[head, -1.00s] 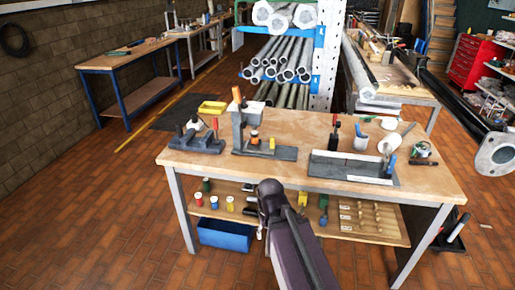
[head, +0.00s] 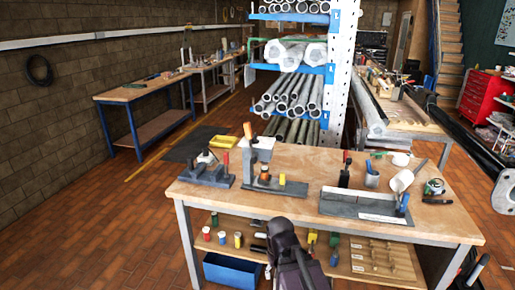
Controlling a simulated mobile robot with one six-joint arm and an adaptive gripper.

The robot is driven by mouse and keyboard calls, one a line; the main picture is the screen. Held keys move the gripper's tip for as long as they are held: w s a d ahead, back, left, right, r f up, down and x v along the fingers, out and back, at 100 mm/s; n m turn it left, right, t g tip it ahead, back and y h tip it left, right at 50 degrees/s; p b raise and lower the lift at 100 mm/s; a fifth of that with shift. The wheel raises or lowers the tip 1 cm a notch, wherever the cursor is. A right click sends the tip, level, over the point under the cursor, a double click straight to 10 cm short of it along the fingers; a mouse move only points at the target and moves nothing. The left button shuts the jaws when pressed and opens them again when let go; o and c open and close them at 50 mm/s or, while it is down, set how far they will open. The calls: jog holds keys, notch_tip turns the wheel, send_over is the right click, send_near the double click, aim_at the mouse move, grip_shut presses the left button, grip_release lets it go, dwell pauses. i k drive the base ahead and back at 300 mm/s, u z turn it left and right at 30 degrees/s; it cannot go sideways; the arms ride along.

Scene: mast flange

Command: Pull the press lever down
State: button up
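The press (head: 261,153) stands on the left half of the wooden workbench (head: 300,160), with a grey upright and a dark base plate. Its lever has an orange-brown grip (head: 247,130) that points up at the upper left of the upright. An orange-topped cylinder (head: 264,174) and a small yellow piece (head: 282,180) are at the base. My gripper (head: 281,228) is dark and shows at the bottom middle, in front of the bench and below its top edge in the picture, apart from the lever. Its fingers are not clear from behind.
A fixture with a red handle (head: 226,159) stands left of the press. A grey tray (head: 365,205), a white mug (head: 401,180) and tools are to the right. The lower shelf (head: 345,262) holds small coloured parts. A pipe rack (head: 333,90) stands behind.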

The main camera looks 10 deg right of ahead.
aim_at(247, 124)
jog(key=k, duration=0.65)
jog(key=u, duration=0.6)
jog(key=i, duration=1.5)
jog(key=z, duration=0.3)
